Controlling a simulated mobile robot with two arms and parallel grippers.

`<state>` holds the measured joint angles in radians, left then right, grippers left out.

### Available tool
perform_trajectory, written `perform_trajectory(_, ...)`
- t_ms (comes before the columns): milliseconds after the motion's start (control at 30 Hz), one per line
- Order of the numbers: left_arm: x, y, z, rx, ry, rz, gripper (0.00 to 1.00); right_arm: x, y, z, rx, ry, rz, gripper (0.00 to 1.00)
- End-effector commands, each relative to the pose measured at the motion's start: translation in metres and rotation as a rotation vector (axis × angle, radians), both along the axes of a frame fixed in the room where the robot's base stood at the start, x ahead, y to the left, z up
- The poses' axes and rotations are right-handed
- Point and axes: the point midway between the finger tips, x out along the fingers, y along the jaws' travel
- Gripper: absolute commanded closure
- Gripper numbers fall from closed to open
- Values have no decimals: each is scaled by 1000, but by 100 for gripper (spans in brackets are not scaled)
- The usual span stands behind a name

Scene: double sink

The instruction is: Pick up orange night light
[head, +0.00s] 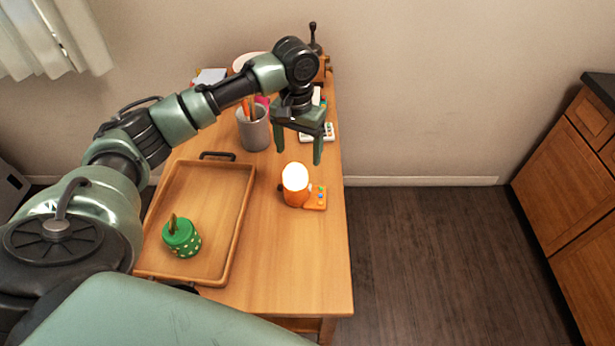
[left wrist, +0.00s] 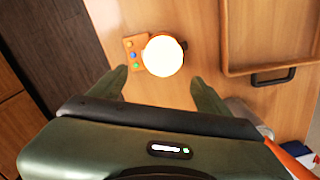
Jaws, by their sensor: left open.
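The orange night light (head: 295,186) stands on the wooden table, with a glowing white top and an orange base. A flat orange part with coloured buttons (head: 317,196) sits at its right side. In the left wrist view the night light (left wrist: 163,55) shows beyond the fingertips, roughly between their lines. My left gripper (head: 299,157) is open and empty, pointing down above the table, just behind and above the night light in the head view. It also shows open in the left wrist view (left wrist: 158,78). My right gripper is not in view.
A wooden tray (head: 240,222) holding a green dotted cactus-like object (head: 181,238) lies left of the night light. The table's right edge is close to the night light.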

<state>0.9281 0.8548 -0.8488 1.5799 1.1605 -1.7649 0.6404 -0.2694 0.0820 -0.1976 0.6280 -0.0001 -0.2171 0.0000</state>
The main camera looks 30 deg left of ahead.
Motion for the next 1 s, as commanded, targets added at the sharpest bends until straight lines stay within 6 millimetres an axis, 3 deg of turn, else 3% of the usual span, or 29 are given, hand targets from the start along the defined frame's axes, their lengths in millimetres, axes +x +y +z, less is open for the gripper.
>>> perform_trajectory(200,-2,1,-23,2,4,-1,23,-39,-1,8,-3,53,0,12)
perform_trajectory(333,-5,1,-41,1,5,-2,23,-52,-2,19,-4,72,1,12)
perform_trajectory(533,-5,1,-67,2,2,-2,23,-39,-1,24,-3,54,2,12)
perform_trajectory(700,-4,1,-71,1,-1,-3,23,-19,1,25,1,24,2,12)
perform_trajectory(800,-4,1,-71,1,-1,-3,23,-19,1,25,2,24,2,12)
perform_trajectory(1000,-4,1,-71,1,0,-3,79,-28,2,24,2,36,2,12)
